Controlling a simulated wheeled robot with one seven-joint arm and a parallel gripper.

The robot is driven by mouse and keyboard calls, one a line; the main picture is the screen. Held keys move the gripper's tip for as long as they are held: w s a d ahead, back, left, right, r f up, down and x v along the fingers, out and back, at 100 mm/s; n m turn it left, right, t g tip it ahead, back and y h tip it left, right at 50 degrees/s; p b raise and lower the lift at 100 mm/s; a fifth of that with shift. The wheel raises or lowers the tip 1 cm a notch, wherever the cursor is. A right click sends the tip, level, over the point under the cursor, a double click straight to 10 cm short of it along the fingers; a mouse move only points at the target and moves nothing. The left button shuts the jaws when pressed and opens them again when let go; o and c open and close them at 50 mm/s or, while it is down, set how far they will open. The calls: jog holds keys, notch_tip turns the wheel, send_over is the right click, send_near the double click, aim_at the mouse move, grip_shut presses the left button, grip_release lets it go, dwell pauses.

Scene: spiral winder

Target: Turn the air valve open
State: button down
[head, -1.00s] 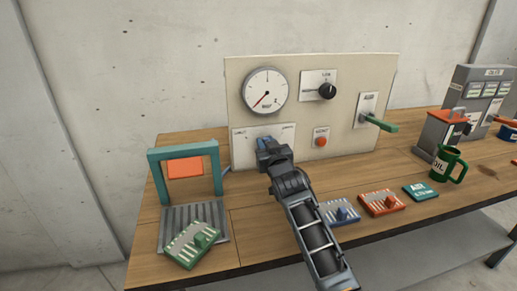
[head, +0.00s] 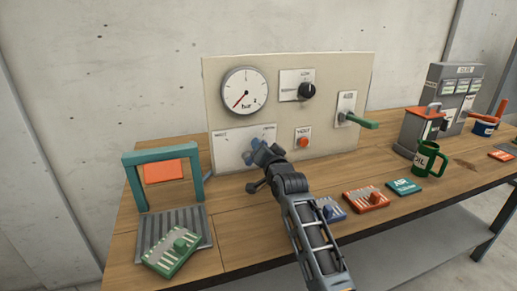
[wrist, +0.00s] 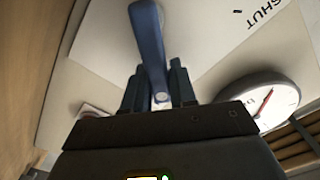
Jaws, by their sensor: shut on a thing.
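The air valve shows as a blue handle (head: 253,143) on a pale plate (head: 228,148) at the panel's lower left. Small lettering stands at both upper corners of the plate. My gripper (head: 260,151) is at the plate and partly hides the handle. In the wrist view the blue handle (wrist: 149,38) runs down between the two dark fingers of my gripper (wrist: 158,88), which are shut on it. The word SHUT shows on the plate at the upper right there. The pressure gauge (head: 245,91) has its red needle at the lower left.
The panel also carries a black knob (head: 306,91), a red button (head: 303,142) and a green lever (head: 360,121) that sticks out. On the bench are a teal frame (head: 196,176), green, blue and orange blocks, and a green mug (head: 428,160).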

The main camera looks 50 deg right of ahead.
jog(key=shift+s+d+f+m, duration=0.1)
jog(key=shift+f+m, duration=0.05)
jog(key=shift+m, duration=0.15)
jog(key=c, duration=1)
grip_release()
jog(key=v, duration=0.7)
jog(key=shift+s+a+b, duration=0.25)
jog(key=shift+s+b, duration=0.05)
jog(key=shift+b, duration=0.15)
